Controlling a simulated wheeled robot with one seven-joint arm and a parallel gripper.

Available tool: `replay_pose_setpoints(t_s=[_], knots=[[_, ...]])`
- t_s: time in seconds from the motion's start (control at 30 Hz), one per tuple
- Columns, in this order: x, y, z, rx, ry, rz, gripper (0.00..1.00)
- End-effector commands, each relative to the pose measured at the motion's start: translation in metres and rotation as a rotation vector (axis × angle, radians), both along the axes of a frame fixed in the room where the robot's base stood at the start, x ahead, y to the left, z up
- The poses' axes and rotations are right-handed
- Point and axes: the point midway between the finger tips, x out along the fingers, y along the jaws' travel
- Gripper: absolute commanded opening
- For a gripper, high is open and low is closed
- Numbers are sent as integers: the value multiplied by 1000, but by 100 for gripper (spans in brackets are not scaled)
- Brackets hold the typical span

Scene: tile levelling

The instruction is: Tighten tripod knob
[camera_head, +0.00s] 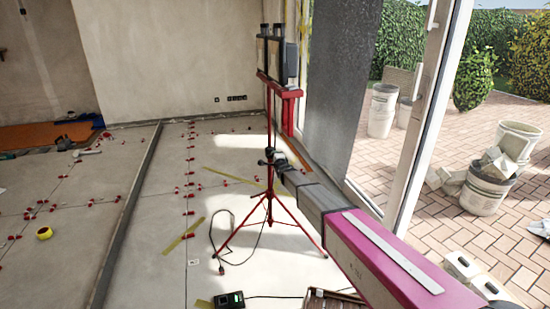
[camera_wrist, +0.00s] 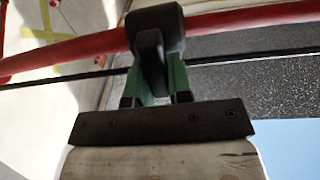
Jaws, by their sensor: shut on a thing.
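The red tripod (camera_head: 268,205) stands upright on splayed legs on the tiled floor, with dark lamps at its top. My arm reaches in from the lower right to its middle. My gripper (camera_head: 272,160) is there at the dark clamp area, small in this view. In the wrist view, the red tube (camera_wrist: 240,21) runs across the top through a black clamp collar (camera_wrist: 158,20). The black tripod knob (camera_wrist: 150,52) sits below the collar. The green fingers of my gripper (camera_wrist: 158,72) are shut on the knob, one on each side. Their tips are partly hidden by it.
A glazed door frame (camera_head: 425,110) and wall stand close on the right. A cable (camera_head: 225,245) lies by the tripod's feet, and a dark box (camera_head: 229,300) sits in front. Red levelling clips (camera_head: 189,185) dot the floor at left. White buckets (camera_head: 484,192) stand outside.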

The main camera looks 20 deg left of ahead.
Motion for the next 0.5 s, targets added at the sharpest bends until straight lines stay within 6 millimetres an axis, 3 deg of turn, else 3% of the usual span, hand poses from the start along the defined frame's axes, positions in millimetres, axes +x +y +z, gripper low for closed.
replay_pose_setpoints(t_s=[0.33, 0.37, 0.4, 0.43, 0.5], knots=[[0, -1, -1, 7, 7, -2, 0], [0, -1, -1, 7, 7, -2, 26], [0, -1, -1, 7, 7, -2, 39], [0, -1, -1, 7, 7, -2, 45], [0, -1, -1, 7, 6, -2, 45]])
